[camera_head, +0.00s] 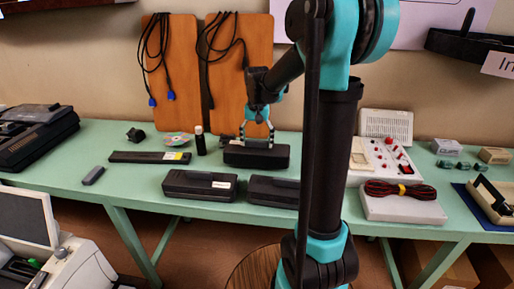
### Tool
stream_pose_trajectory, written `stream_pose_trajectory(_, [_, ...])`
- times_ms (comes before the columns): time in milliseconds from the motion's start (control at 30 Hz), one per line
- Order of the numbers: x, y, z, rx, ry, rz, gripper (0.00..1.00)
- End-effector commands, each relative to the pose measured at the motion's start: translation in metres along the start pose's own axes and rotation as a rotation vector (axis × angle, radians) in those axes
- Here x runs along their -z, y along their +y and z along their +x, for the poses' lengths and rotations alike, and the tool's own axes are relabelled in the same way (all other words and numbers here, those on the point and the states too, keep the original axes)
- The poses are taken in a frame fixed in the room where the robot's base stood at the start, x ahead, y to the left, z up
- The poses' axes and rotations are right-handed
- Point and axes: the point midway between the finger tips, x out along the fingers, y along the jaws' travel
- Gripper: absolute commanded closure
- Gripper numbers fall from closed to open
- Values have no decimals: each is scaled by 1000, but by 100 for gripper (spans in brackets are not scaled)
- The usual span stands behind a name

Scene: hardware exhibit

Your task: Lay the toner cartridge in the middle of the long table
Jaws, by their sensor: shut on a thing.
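The long green table (130,178) runs across the view. My gripper (257,141) points down at its back middle, fingers closed on the top of a black oblong block (256,157). This block may be the toner cartridge; I cannot tell it surely from the similar black blocks. It lies level, at or just above the tabletop. In front are a black block with a white label (200,186) and another black block (273,191), its right end hidden by my arm. A thin black bar with a label (150,157) lies to the left.
A black bottle (200,141), a disc (178,140) and a small grey block (93,175) lie left of the gripper. A white box with red-black cable (400,206) and a white panel (385,158) are at right. Free tabletop lies front left.

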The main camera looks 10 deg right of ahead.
Motion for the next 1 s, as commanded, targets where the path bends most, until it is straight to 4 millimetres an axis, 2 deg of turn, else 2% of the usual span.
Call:
stream_pose_trajectory(200, [1, 0, 24, 0, 0, 0, 83])
stream_pose_trajectory(600, [0, 0, 28, 0, 0, 0, 83])
stream_pose_trajectory(633, [0, 0, 29, 0, 0, 0, 22])
stream_pose_trajectory(800, [0, 0, 28, 0, 0, 0, 3])
stream_pose_trajectory(1000, [0, 0, 28, 0, 0, 0, 3])
